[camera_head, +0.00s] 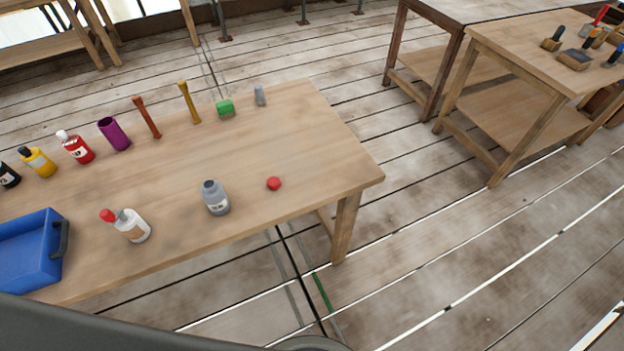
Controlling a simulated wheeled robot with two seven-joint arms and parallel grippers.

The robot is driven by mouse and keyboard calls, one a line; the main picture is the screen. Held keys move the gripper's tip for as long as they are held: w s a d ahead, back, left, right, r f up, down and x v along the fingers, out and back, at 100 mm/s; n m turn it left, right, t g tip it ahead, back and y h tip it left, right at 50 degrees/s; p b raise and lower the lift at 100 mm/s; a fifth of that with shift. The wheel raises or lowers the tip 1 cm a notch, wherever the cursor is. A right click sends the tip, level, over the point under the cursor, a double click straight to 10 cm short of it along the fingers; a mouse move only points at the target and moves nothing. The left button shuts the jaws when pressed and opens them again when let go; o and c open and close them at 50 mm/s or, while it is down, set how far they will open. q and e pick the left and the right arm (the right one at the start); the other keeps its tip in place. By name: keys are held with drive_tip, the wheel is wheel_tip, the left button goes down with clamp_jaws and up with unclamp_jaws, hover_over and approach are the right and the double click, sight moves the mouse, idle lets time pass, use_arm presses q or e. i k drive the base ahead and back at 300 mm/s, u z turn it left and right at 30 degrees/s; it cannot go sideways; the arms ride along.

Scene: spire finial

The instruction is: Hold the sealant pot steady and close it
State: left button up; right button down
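A grey pot (215,197) with a pale label stands upright near the front edge of the wooden table; I take it as the sealant pot. Its dark mouth appears open, with no lid on it. A small round red lid-like piece (274,183) lies on the table to its right, apart from it. A white bottle (131,226) with a red top stands to the left of the pot. Neither of my grippers is in view.
A blue tray (28,250) with a dark handle sits at the table's left. The table's (320,150) right end is clear. Another table (520,50) holds tools.

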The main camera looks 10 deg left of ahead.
sight(212, 191)
drive_tip(key=z, duration=1.4)
drive_tip(key=i, duration=3.8)
drive_tip(key=u, duration=4.15)
drive_tip(key=i, duration=0.95)
